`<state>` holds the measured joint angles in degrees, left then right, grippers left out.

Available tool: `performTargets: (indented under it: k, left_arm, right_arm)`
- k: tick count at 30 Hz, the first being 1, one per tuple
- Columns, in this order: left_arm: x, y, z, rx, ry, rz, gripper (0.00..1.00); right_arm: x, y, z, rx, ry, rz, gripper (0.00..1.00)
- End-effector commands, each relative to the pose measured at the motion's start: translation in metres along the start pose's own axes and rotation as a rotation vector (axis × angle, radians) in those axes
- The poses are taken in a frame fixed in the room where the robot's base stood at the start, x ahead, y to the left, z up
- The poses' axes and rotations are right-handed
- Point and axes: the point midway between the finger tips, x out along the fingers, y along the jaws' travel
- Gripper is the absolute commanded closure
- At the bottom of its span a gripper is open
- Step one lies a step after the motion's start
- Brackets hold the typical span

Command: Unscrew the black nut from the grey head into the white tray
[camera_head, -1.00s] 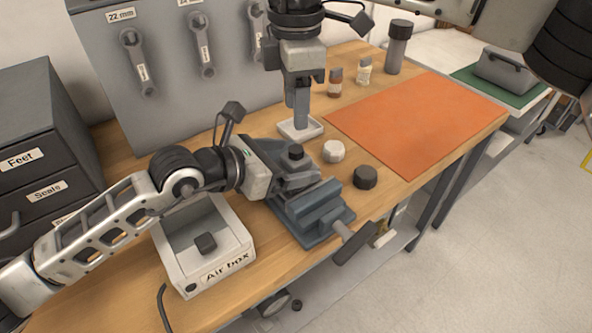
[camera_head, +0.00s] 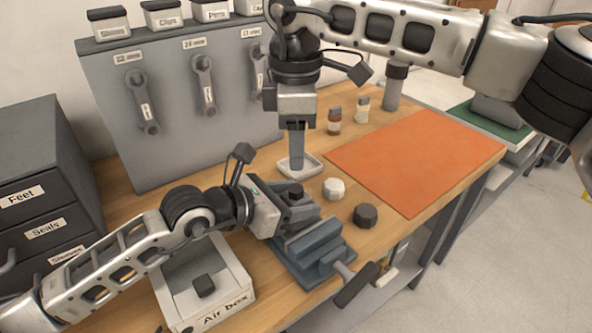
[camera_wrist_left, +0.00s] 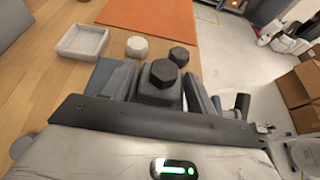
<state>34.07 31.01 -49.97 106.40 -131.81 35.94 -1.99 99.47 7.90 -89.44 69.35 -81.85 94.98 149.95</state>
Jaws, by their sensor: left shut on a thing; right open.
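The black hexagonal nut (camera_head: 296,189) sits on top of the grey head, at the blue-grey vise (camera_head: 312,257). In the left wrist view the nut (camera_wrist_left: 163,72) is on the grey head (camera_wrist_left: 158,96), straight ahead of the palm. My left gripper (camera_head: 286,203) is low beside the vise, with the grey head between its fingers and the nut above them. The white tray (camera_head: 313,170) lies behind the vise and also shows in the left wrist view (camera_wrist_left: 68,50). My right gripper (camera_head: 297,150) points down over the tray. Its fingers overlap in this view, hiding the gap between them.
A white knob (camera_head: 334,188) and a dark cap (camera_head: 365,214) lie right of the vise, whose handle (camera_head: 356,285) sticks out in front. An Air box (camera_head: 226,312) stands at the front left. Small bottles (camera_head: 362,108) stand behind the clear orange mat (camera_head: 415,155).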

Motion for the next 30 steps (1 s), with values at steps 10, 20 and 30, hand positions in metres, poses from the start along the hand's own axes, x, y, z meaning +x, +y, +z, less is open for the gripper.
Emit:
performTargets:
  k: [10, 20, 30]
  left_arm:
    - [0.0, 0.0, -0.001, -0.002, 0.001, -0.001, 1.0]
    - [0.0, 0.0, -0.001, -0.002, 0.002, -0.001, 1.0]
    - [0.0, 0.0, -0.001, -0.002, 0.002, -0.001, 1.0]
  right_arm:
    - [0.022, 0.0, 0.001, 0.195, -0.002, -0.003, 0.56]
    - [0.069, 0.0, 0.001, 0.193, 0.0, -0.001, 0.56]
    - [0.08, 0.0, 0.001, 0.192, 0.0, 0.001, 0.56]
